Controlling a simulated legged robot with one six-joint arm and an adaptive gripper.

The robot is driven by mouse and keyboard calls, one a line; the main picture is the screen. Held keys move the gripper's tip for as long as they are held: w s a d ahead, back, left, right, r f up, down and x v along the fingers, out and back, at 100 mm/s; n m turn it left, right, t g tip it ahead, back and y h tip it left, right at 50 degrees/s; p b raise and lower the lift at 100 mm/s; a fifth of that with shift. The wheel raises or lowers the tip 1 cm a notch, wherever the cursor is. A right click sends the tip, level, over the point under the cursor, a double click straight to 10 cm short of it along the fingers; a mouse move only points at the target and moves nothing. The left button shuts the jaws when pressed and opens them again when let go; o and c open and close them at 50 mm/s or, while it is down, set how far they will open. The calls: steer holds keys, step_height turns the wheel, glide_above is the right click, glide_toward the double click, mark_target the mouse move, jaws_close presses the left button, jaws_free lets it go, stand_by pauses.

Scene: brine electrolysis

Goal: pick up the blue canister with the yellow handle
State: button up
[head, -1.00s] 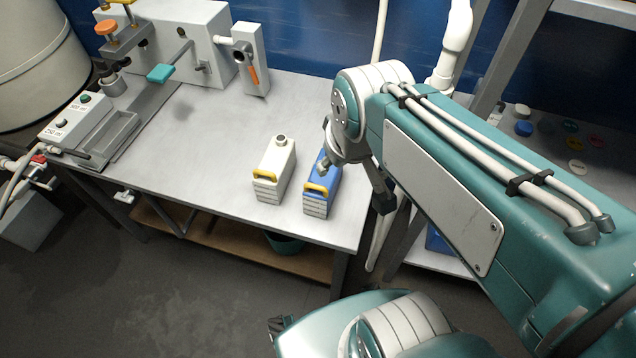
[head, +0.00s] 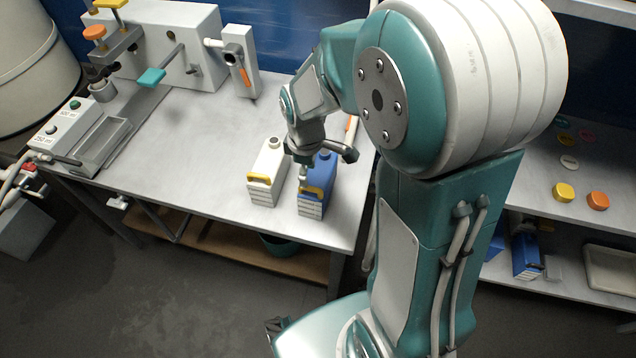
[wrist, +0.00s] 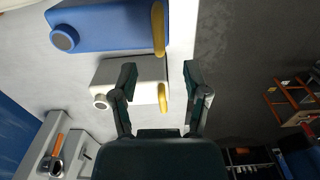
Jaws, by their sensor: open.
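The blue canister (head: 326,178) stands upright near the right front of the grey bench. Its yellow handle (head: 312,191) faces the front edge. A white canister (head: 266,172) with a yellow handle stands just left of it. My gripper (head: 318,160) is above the canisters in the head view and partly covers the blue one. In the wrist view my open gripper (wrist: 160,85) has its fingers either side of the white canister (wrist: 146,70) in the picture; contact cannot be told. The blue canister (wrist: 105,27) lies beyond the fingertips there, its yellow handle (wrist: 158,28) in sight.
A press-like machine (head: 165,45) with a teal lever (head: 152,77) and a switch box (head: 62,125) occupy the left of the bench. A valve unit (head: 241,65) stands at the back. The bench between is clear. Shelves with coloured caps (head: 564,192) stand at right.

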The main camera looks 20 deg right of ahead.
mark_target(310, 187)
steer(key=f, duration=0.7)
steer(key=shift+s+d, duration=0.1)
steer(key=shift+d, duration=0.1)
steer(key=shift+c, duration=0.3)
jaws_close()
